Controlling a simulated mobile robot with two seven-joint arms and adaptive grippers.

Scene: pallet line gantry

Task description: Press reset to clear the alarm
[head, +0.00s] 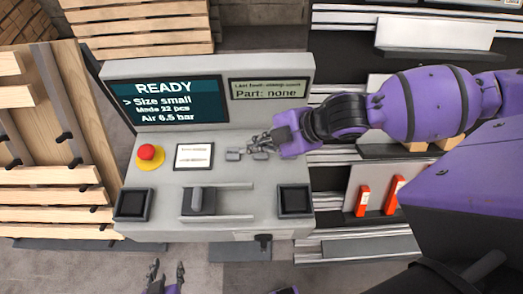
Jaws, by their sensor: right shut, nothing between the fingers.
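The control panel (150,200) is a grey console in the middle of the head view. Its screen (166,101) reads READY, size small, made 32 pcs, air 6.5 bar. My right gripper (236,154) is shut and empty, low over or at small grey buttons on the panel's upper right. The gripper partly hides them, so I cannot tell whether it touches one or which is reset. My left gripper (167,274) is below the panel at the bottom edge, its two fingers apart and nothing between them.
A red mushroom button (150,152) on a yellow base, a white label plate (194,156) and a lever (196,200) are on the panel. Black square recesses (295,200) flank it. Wooden pallets (138,27) stand behind and left. Rails with orange-red parts (363,199) are at the right.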

